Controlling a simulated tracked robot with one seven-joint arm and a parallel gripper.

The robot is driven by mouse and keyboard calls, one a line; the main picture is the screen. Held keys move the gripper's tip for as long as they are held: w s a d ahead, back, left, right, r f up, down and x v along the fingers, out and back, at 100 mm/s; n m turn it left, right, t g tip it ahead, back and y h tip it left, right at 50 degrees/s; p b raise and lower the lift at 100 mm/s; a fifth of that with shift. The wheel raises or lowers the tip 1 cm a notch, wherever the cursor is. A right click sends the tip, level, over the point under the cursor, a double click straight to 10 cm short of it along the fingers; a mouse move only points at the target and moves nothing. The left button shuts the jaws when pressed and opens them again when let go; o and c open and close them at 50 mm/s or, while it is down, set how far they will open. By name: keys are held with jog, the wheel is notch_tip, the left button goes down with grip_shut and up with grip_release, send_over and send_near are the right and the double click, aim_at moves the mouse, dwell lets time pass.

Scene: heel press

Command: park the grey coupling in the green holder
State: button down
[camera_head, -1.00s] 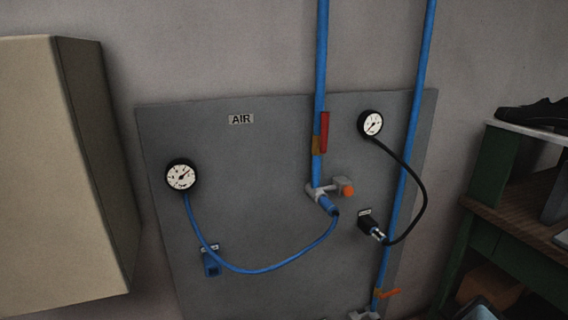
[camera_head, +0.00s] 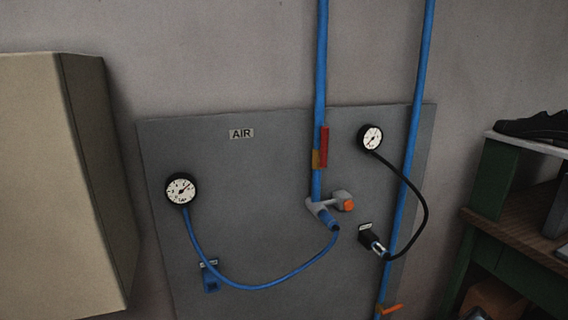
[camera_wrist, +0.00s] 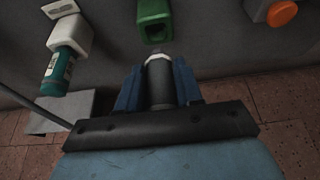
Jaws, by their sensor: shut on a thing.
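My gripper (camera_wrist: 159,84) shows only in the wrist view, its two blue fingers shut on the grey coupling (camera_wrist: 160,75). The coupling is a dark grey cylinder with a paler tip pointing up the picture, away from my palm. The green holder (camera_wrist: 154,14) is on the grey wall at the top centre, with a dark opening facing the coupling's tip. The tip appears just below the opening, roughly in line with it. I cannot tell whether they touch. In the head view neither the gripper, the grey coupling nor the green holder shows.
In the wrist view, a teal coupling (camera_wrist: 57,72) hangs from a white fitting (camera_wrist: 70,35) at left, and an orange knob (camera_wrist: 282,13) is at upper right. In the head view, an air panel (camera_head: 270,170) carries gauges, hoses and blue pipes, between a beige cabinet (camera_head: 55,180) and a green shelf (camera_head: 490,190).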

jog(key=shift+w+a, duration=0.2)
jog(key=shift+w, duration=0.3)
jog(key=shift+w+a, duration=0.15)
jog(key=shift+w, duration=0.3)
jog(key=shift+w+a, duration=0.25)
jog(key=shift+w, duration=0.45)
jog(key=shift+w+a, duration=0.25)
jog(key=shift+w, duration=0.4)
dwell(1.5)
jog(key=c, duration=0.7)
grip_release()
jog(key=shift+o, duration=0.2)
